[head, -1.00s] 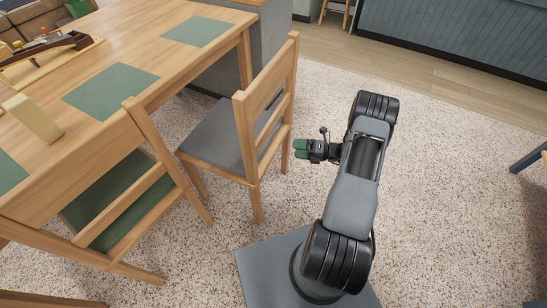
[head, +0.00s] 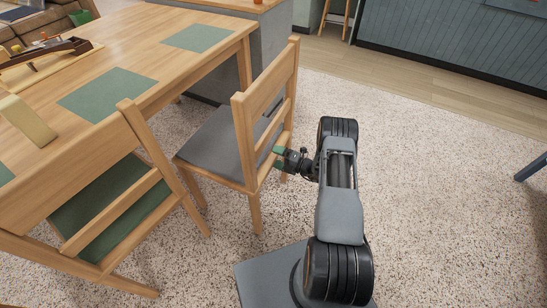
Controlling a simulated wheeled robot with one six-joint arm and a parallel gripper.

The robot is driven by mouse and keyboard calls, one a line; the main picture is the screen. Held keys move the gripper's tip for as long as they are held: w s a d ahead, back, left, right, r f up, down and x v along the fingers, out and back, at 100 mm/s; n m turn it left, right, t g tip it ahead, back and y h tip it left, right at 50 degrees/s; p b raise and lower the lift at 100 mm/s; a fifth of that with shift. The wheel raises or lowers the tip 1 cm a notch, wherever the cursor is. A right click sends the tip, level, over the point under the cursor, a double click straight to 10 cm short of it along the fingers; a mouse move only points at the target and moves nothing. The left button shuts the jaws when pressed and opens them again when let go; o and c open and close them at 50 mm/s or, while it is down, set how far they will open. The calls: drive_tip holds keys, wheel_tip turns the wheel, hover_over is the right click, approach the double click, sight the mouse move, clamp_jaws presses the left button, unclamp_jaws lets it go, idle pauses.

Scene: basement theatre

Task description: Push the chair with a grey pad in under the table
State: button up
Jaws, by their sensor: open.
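The chair with a grey pad (head: 213,139) is wooden and stands upright at the table's long side, its backrest towards my arm. The front of its seat is close to the table edge. The wooden table (head: 135,52) fills the upper left. My gripper (head: 279,157) is open and empty, at the lower part of the chair's backrest, with its green fingertips by the back rail. I cannot tell whether they touch the wood.
A second wooden chair with a green pad (head: 110,207) stands at the lower left, beside the grey-padded one. Green mats (head: 108,93) and a wooden block (head: 27,121) lie on the table. A grey cabinet (head: 270,45) stands behind.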

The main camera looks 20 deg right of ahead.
drive_tip(key=shift+b+x, duration=0.3)
drive_tip(key=shift+x, duration=1.35)
drive_tip(key=shift+d, duration=0.1)
clamp_jaws()
